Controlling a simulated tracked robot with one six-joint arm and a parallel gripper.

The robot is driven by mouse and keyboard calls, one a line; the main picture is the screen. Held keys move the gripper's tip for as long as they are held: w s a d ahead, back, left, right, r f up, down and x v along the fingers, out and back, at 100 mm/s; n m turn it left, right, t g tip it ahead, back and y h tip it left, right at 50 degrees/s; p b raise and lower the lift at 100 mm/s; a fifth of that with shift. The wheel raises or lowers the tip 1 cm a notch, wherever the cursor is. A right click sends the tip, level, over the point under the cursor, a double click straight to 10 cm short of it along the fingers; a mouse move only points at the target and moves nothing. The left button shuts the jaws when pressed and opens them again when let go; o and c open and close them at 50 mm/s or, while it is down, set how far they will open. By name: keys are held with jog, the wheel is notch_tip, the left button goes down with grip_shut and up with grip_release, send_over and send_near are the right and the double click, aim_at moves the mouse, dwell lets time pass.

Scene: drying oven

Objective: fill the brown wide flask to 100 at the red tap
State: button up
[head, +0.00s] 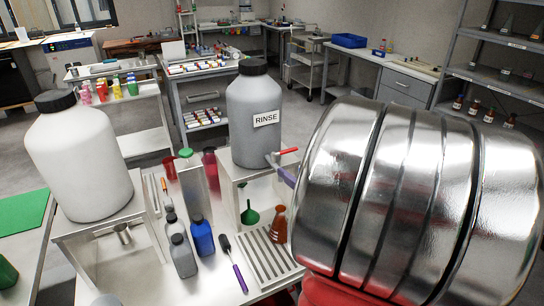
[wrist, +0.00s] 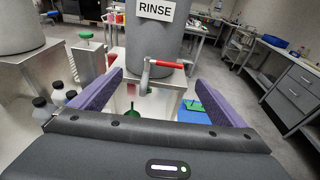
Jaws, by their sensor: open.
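The red tap (head: 287,151) sticks out of the grey drum labelled RINSE (head: 253,118). In the wrist view its red lever (wrist: 173,64) lies level, pointing right, between my finger tips. The brown flask (head: 278,226), conical and reddish brown, stands upright by the slatted drain tray (head: 262,257), lower than the tap. I cannot tell whether it is straight under the spout, nor read a level in it. It does not show in the wrist view. My gripper (wrist: 158,78) is open and empty, its purple fingers either side of the tap. In the head view my arm hides most of it.
A green funnel (head: 250,214) hangs left of the flask. A tall can with a green top (head: 193,175), a blue bottle (head: 202,236) and grey bottles (head: 183,256) stand further left. A white drum (head: 75,160) stands at far left. A purple-handled brush (head: 239,277) lies in front.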

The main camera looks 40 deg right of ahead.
aim_at(285, 152)
jog(key=shift+s+d+m+h, duration=0.2)
jog(key=shift+d+m+h, duration=0.1)
jog(key=x, duration=1.4)
jog(key=shift+a, duration=0.1)
jog(key=shift+c, duration=0.4)
jog(key=c, duration=1.1)
jog(key=shift+o, duration=0.2)
